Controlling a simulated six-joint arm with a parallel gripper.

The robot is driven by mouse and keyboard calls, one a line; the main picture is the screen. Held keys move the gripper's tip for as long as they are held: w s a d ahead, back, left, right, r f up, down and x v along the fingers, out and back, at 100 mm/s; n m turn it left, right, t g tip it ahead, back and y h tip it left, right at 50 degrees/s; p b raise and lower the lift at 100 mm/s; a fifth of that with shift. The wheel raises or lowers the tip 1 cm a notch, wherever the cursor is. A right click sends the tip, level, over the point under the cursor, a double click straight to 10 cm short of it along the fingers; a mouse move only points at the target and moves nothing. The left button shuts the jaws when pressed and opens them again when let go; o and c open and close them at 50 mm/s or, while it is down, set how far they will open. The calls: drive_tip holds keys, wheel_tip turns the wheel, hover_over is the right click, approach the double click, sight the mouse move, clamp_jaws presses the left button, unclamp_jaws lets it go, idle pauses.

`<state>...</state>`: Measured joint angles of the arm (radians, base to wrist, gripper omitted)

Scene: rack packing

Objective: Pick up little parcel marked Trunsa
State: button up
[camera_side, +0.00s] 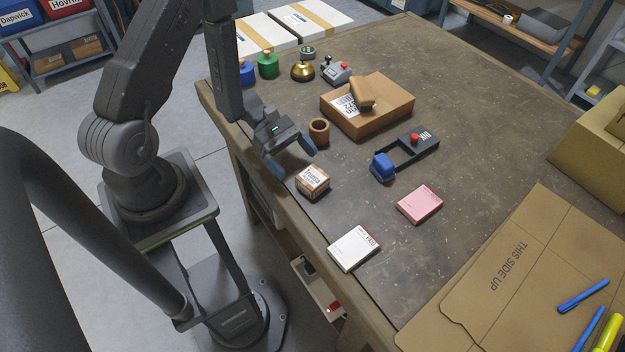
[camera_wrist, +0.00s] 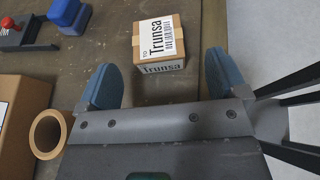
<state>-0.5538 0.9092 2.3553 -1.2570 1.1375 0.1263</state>
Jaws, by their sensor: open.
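The little parcel marked Trunsa (camera_side: 312,181) is a small brown box with a white label on its top, sitting near the left edge of the workbench. In the wrist view the parcel (camera_wrist: 160,44) is upright beyond the fingertips, between their lines, with the name readable on its top and near side. My gripper (camera_side: 291,156) is above the bench, up and to the left of the parcel in the side view. Its two blue-padded fingers (camera_wrist: 164,80) are apart with nothing between them. The parcel is not touched.
A blue block (camera_side: 382,167) by a black holder (camera_side: 413,149), a pink box (camera_side: 419,204) and a white box (camera_side: 354,248) lie around the parcel.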

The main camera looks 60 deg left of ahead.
sight(309, 174)
drive_tip(key=shift+x, duration=2.6)
drive_tip(key=shift+w+a+f, duration=0.1)
drive_tip(key=shift+f, duration=0.1)
drive_tip(key=shift+c, duration=0.4)
drive_tip(key=c, duration=0.9)
drive_tip(key=shift+r, duration=0.1)
drive_tip(key=shift+c, duration=0.2)
